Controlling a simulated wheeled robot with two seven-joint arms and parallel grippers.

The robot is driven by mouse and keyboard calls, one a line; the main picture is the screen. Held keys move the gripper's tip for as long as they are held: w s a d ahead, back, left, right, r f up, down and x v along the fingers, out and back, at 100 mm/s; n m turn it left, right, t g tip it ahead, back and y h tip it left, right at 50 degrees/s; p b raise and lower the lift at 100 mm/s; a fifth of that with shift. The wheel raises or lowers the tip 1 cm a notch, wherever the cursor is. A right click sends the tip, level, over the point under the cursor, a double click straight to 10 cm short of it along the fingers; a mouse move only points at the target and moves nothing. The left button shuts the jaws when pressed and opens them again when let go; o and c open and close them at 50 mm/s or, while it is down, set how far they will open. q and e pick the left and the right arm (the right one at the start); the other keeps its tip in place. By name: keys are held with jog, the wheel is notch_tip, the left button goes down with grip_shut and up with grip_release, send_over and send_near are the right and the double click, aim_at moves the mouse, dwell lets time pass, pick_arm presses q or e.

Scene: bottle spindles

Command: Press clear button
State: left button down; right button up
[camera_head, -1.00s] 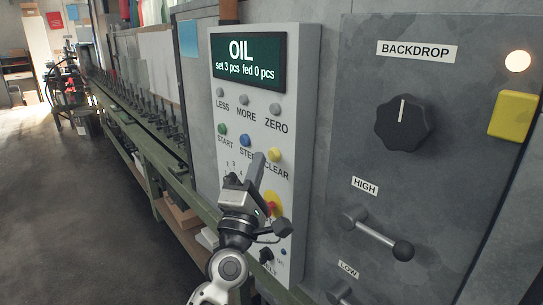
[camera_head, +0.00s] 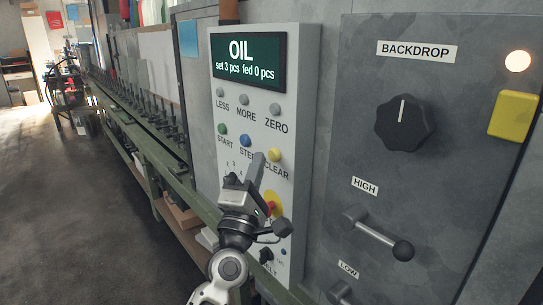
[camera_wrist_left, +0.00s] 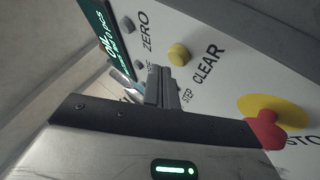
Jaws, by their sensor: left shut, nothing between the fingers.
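The control panel (camera_head: 304,75) is a pale upright box with a green display (camera_head: 248,62) reading "OIL, set 3 pcs fed 0 pcs". The yellow CLEAR button (camera_head: 275,154) sits on its right side, above the word CLEAR; it also shows in the left wrist view (camera_wrist_left: 178,54). My left gripper (camera_head: 258,158) is shut and empty, its fingertips just left of the CLEAR button in the head view. In the left wrist view the shut fingers (camera_wrist_left: 162,78) lie just below the button and appear apart from it. My right gripper is not in view.
Close by are the blue STEP button (camera_head: 246,140), green START button (camera_head: 222,128), grey ZERO button (camera_head: 275,109) and a red stop knob on yellow (camera_wrist_left: 268,128). A grey cabinet with a black BACKDROP dial (camera_head: 403,123) and lever (camera_head: 380,235) stands right.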

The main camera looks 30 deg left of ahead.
pick_arm(q)
jog(key=shift+w+d, duration=0.2)
jog(key=shift+w, duration=0.2)
jog(key=shift+w+d, duration=0.15)
jog(key=shift+w, duration=0.3)
dwell(0.8)
jog(key=shift+s, duration=0.15)
jog(key=shift+s+a, duration=0.3)
jog(key=shift+s, duration=0.45)
jog(key=s, duration=0.1)
jog(key=s+a, duration=0.1)
jog(key=s, duration=0.1)
jog(key=s+a, duration=0.1)
jog(key=shift+s, duration=0.3)
dwell(0.8)
